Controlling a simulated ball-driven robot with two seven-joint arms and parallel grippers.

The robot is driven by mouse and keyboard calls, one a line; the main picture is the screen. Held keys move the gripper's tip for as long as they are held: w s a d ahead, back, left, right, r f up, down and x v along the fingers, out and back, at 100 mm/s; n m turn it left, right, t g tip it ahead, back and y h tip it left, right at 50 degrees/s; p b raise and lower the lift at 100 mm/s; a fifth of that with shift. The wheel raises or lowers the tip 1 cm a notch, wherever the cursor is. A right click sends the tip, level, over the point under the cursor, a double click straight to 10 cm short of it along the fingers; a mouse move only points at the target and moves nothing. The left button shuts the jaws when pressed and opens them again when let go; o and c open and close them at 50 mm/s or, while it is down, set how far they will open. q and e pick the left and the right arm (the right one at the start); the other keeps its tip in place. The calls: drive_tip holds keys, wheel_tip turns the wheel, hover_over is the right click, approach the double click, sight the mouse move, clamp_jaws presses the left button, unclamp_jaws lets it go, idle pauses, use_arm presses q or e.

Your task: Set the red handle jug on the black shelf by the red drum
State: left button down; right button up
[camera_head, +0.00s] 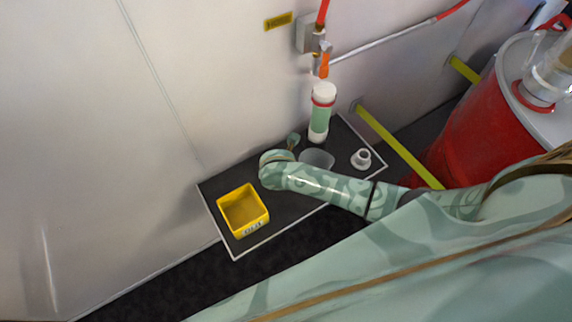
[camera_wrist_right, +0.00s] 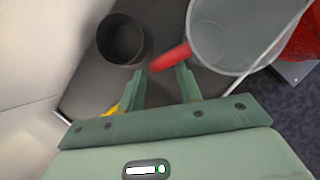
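The jug (camera_wrist_right: 235,30) is grey and translucent, with a red handle (camera_wrist_right: 171,57) pointing toward my right gripper in the right wrist view. In the head view the jug (camera_head: 317,158) shows partly behind my right forearm, on the black shelf (camera_head: 285,212); its handle is hidden there. My right gripper (camera_wrist_right: 163,80) has its fingers apart, with the handle at or just beyond the fingertips. It does not look closed on the handle. In the head view only a bit of this gripper (camera_head: 293,141) shows past the wrist. The red drum (camera_head: 478,125) stands at the right. My left gripper is out of view.
A yellow bin (camera_head: 264,222) sits on the shelf's left part. A green-and-white cylinder (camera_head: 320,118) stands at the back, below an orange-tipped pipe (camera_head: 324,62). A small white fitting (camera_head: 361,160) lies right of the jug. A dark round cup-like thing (camera_wrist_right: 122,40) is near the handle.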

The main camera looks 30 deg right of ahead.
drive_tip(key=p+v, duration=0.3)
drive_tip(key=v, duration=0.6)
drive_tip(key=shift+p, duration=0.4)
drive_tip(key=shift+f, duration=0.1)
